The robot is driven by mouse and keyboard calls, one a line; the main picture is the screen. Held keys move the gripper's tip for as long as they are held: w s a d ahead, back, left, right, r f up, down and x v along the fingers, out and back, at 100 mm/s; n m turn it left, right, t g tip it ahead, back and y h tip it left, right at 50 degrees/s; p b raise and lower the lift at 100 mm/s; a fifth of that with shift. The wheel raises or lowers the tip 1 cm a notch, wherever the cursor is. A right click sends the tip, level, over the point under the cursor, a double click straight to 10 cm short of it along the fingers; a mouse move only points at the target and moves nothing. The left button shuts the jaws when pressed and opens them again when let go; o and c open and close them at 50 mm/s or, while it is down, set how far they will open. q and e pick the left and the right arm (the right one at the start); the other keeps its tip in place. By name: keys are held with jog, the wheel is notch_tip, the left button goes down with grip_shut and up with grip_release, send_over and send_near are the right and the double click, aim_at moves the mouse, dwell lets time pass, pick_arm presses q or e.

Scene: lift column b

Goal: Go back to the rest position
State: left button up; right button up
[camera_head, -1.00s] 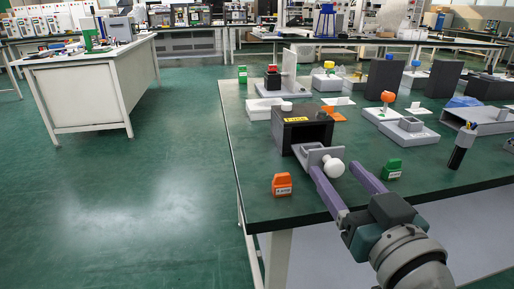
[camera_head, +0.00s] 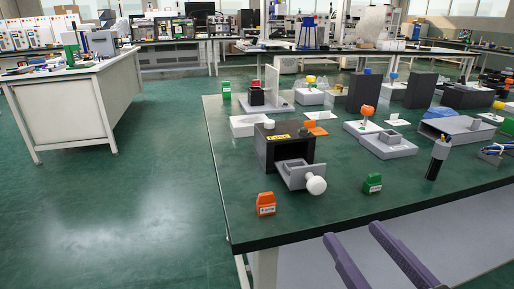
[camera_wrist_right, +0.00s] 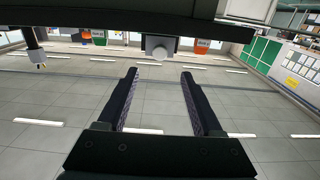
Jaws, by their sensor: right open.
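My right gripper (camera_head: 352,243) is open and empty, in front of the table's near edge at the bottom of the head view. Its two purple fingers are wide apart, and they also show in the right wrist view (camera_wrist_right: 160,72) with nothing between them. The dark box (camera_head: 284,143) with a yellow label has a grey drawer (camera_head: 297,174) pulled part way out. The drawer's white round knob (camera_head: 316,185) is clear of my fingers. My left gripper does not show in either view.
The green-topped table (camera_head: 330,215) holds an orange block (camera_head: 266,204), a green block (camera_head: 373,183), a dark bottle (camera_head: 438,157), a grey tray (camera_head: 388,145) and several other fixtures. A white bench (camera_head: 78,100) stands at the left. The floor (camera_head: 110,220) between is clear.

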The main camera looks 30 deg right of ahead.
jog(key=a+r+n+g+y+p, duration=0.3)
jog(key=a+r+g+y+p, duration=0.15)
jog(key=r+p, duration=0.45)
jog(key=a+r+n+g+y+p, duration=0.25)
jog(key=a+r+p, duration=0.4)
jog(key=p, duration=0.35)
jog(key=s+d+r+g+h+p, duration=0.1)
jog(key=s+d+r+g+p, duration=0.25)
jog(key=s+r+p, duration=0.2)
jog(key=s+d+r+g+h+p, duration=0.2)
jog(key=s+r+g+p, duration=0.2)
jog(key=r+p, duration=0.2)
notch_tip(320, 180, up, 35)
jog(key=p, duration=3.5)
jog(key=shift+m, duration=0.45)
